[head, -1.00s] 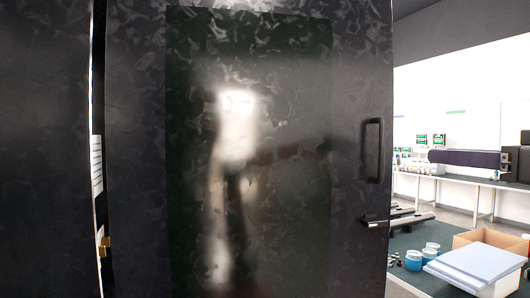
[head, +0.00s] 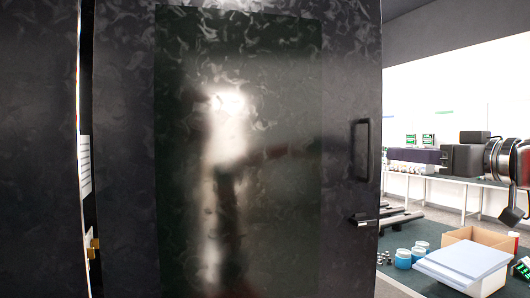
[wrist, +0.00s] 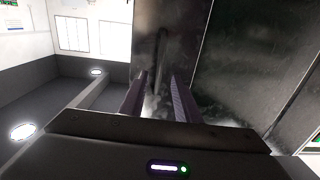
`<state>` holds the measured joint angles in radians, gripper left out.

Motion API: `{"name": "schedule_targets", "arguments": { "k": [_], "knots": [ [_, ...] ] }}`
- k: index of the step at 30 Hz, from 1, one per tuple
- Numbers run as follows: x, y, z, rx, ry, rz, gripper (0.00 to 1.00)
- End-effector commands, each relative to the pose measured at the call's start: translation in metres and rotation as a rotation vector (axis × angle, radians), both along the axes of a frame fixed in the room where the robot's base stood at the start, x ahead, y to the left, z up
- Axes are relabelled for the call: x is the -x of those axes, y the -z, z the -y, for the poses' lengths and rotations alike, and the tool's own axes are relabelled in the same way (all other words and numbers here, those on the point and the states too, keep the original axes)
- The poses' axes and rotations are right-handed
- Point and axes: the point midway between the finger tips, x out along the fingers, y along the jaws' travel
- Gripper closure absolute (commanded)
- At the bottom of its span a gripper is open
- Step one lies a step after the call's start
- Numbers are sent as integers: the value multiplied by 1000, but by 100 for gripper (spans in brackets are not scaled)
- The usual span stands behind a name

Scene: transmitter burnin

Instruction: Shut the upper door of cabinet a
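A large dark cabinet door (head: 340,80) with a dark glossy window (head: 237,150) fills most of the head view. A dark door panel with an upright handle (wrist: 161,48) is beyond the fingers; contact is not visible.
At right in the head view are an open cardboard box (head: 482,238), pale blue slabs (head: 462,262), blue-and-white tubs (head: 404,259) and a long bench (head: 450,180).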

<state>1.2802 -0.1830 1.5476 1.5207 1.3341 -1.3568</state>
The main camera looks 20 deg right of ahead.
Motion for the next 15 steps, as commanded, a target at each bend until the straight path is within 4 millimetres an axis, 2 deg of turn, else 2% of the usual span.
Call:
{"name": "schedule_targets", "arguments": {
  "k": [15],
  "knots": [
    [-60, 0, -3, -1, -1, -1, 71]
  ]
}}
